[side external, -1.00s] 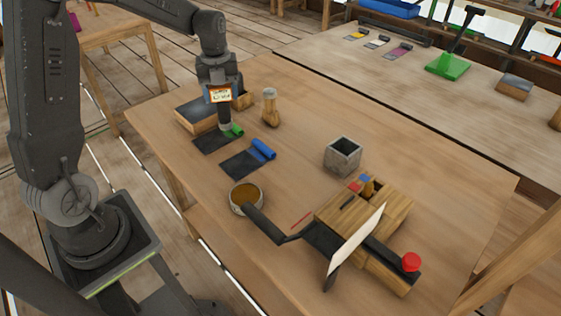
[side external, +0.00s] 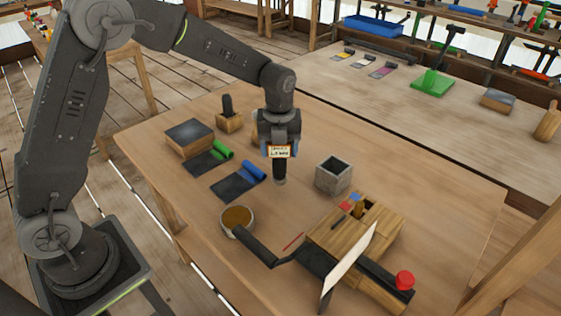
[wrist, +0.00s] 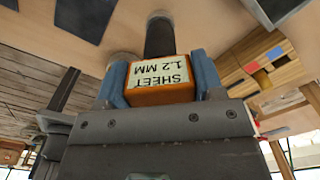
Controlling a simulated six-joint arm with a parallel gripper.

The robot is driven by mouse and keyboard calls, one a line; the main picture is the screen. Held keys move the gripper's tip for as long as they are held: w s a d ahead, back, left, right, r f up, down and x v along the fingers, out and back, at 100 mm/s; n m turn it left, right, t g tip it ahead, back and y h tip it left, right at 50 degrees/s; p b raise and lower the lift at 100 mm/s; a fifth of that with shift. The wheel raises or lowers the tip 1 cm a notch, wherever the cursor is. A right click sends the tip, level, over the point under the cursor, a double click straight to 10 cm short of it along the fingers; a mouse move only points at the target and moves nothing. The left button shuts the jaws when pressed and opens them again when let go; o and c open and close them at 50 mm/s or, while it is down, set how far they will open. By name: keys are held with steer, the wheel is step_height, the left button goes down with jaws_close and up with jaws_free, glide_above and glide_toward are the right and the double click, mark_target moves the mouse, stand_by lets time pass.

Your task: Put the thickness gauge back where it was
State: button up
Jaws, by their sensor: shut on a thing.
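The thickness gauge (side external: 279,152) is an orange body with a pale display and a dark round stem below it. In the wrist view the gauge (wrist: 160,84) reads "SHEET 1.2 MM", upside down. My gripper (side external: 279,147) is shut on it, with blue fingers on both sides in the wrist view. The gauge hangs over the middle of the table, between the blue roll (side external: 254,170) on its dark sheet and the grey square box (side external: 333,175). I cannot tell whether the stem tip touches the table.
A wooden block (side external: 229,122) with a dark upright peg, a dark-topped box (side external: 189,138) and a green roll (side external: 222,149) stand at the back left. A round pot (side external: 238,219) and a wooden block fixture (side external: 355,232) are at the front. The bare table right of the grey box is clear.

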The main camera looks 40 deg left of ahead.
mark_target(280, 162)
steer(key=shift+w+d+f, duration=0.1)
steer(key=shift+d+f, duration=0.05)
steer(key=shift+d, duration=0.05)
steer(key=shift+f, duration=1.95)
steer(key=shift+f, duration=0.1)
steer(key=o, duration=1.1)
steer(key=shift+f, duration=0.1)
